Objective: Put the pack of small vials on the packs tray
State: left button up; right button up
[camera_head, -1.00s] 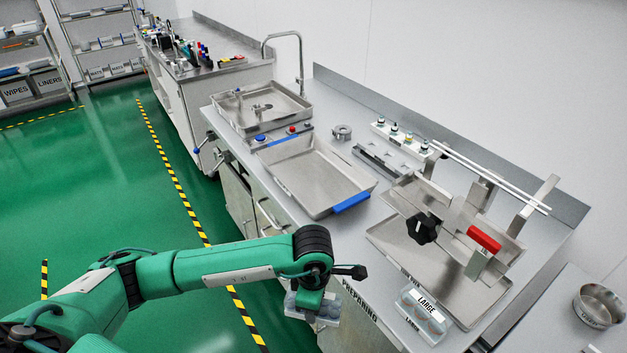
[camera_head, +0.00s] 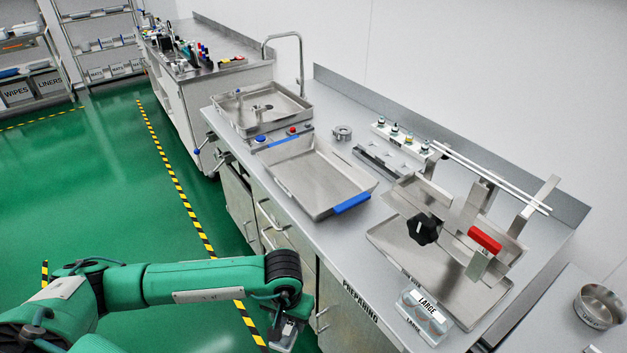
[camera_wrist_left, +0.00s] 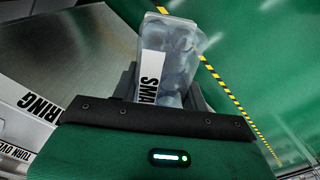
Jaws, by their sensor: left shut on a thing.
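The pack of small vials (camera_wrist_left: 180,55) is a clear pack with a white label reading "SMA". My left gripper (camera_head: 285,336) is shut on it, low in front of the bench and over the green floor. In the left wrist view the pack stands up from between the dark fingers (camera_wrist_left: 160,90). In the head view the pack is mostly hidden or cut off. A shallow, empty metal tray (camera_head: 315,175) with a blue grip lies mid-bench. Another metal tray (camera_head: 455,300) lies under a fixture at the right. I cannot read which is the packs tray. My right gripper is out of view.
A clear pack labelled "LARGE" (camera_head: 424,315) sits at the bench's front edge. A metal fixture with a black knob (camera_head: 422,229) and red block (camera_head: 484,239) rises over the right tray.

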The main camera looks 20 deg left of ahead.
aim_at(304, 171)
jog(key=i+j, duration=0.1)
jog(key=j, duration=0.35)
jog(key=i+j, duration=0.15)
jog(key=j, duration=0.3)
jog(key=i+j, duration=0.1)
jog(key=j, duration=0.3)
jog(key=i+j, duration=0.15)
jog(key=j, duration=0.3)
jog(key=i+j, duration=0.1)
jog(key=j, duration=0.35)
jog(key=i+j, duration=0.15)
jog(key=j, duration=0.3)
jog(key=i+j, duration=0.1)
jog(key=j, duration=0.3)
jog(key=i+j, duration=0.15)
jog(key=j, duration=0.3)
jog(key=i+j+z, duration=0.1)
jog(key=j+z, duration=0.8)
jog(key=j, duration=0.15)
